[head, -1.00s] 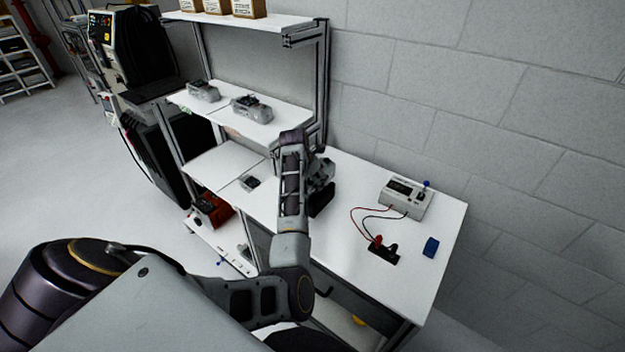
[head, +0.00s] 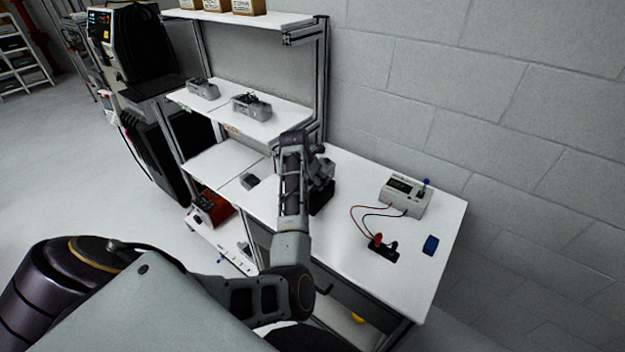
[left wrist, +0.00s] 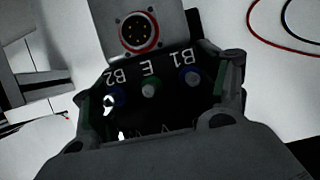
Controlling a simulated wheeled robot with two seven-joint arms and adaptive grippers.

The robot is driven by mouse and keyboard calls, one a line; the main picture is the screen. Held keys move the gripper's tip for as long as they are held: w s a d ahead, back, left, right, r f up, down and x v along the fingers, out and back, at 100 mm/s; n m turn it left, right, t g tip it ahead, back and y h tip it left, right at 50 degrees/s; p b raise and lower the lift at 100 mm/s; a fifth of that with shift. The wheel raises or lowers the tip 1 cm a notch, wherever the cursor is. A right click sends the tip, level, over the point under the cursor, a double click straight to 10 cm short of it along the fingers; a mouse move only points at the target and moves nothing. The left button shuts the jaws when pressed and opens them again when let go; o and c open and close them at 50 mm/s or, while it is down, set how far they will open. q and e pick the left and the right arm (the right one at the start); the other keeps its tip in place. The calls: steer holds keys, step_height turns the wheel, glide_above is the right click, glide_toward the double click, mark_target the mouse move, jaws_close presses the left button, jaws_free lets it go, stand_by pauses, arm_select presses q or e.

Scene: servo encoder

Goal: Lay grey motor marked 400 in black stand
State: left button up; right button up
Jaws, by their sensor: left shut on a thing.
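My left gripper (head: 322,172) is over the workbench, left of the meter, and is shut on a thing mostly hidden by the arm. The left wrist view shows a grey housing (left wrist: 112,38) with a round red-ringed connector, and in front of it a black terminal block (left wrist: 150,105) lettered B2, E, B1. This appears to be the grey motor in the grip; no 400 mark can be read. A black shape (head: 321,199) is just below the gripper; I cannot tell whether it is the stand or whether the motor touches it. My right gripper is not in view.
A white meter (head: 406,197) with red and black leads stands at the bench's right rear. The leads run to a small black block (head: 383,250). A blue piece (head: 431,245) lies beside it. Grey units (head: 251,106) sit on the shelf. A small grey block (head: 251,181) lies left of my arm.

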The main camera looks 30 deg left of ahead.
arm_select(q)
steer(key=shift+f, duration=0.2)
stand_by(0.4)
steer(key=o, duration=1.3)
steer(key=shift+s+f, duration=0.1)
steer(key=shift+o, duration=1.2)
steer(key=shift+f, duration=0.15)
steer(key=shift+v, duration=1.05)
steer(key=v, duration=1)
